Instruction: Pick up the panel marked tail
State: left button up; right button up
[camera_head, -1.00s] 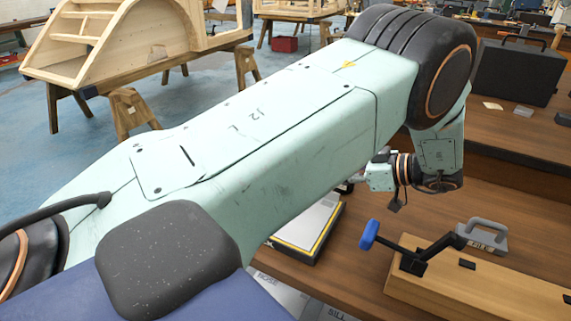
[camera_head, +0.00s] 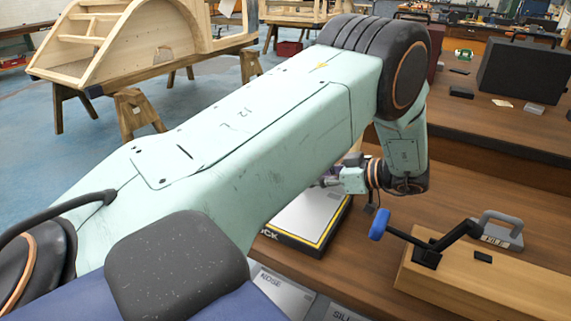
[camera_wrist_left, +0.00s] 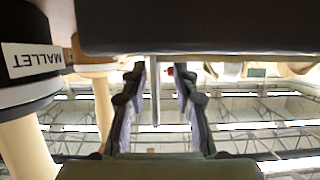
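No panel marked tail can be read in either view. A grey panel marked NOSE (camera_head: 283,290) lies at the bottom of the head view, with part of a panel marked SILL (camera_head: 345,312) beside it. My left arm crosses the head view and hides much of the bench. My left gripper (camera_head: 328,181) shows small beyond the forearm, above a white board with a yellow and black edge. In the left wrist view, its two fingers (camera_wrist_left: 160,105) stand apart. A thin pale upright strip shows between them; I cannot tell whether it is background. My right gripper is not in view.
A toggle clamp with a blue handle (camera_head: 379,224) sits on a wooden block (camera_head: 490,288) at right. A black case (camera_head: 520,72) stands on the raised shelf. A mallet label (camera_wrist_left: 32,60) shows upside down at left in the wrist view. Wooden frames on trestles stand behind.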

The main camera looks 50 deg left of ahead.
pick_arm(q)
jog(key=shift+a+f, duration=0.15)
jog(key=shift+a, duration=0.15)
jog(key=shift+s+d, duration=0.1)
jog(key=shift+c, duration=1.1)
grip_shut()
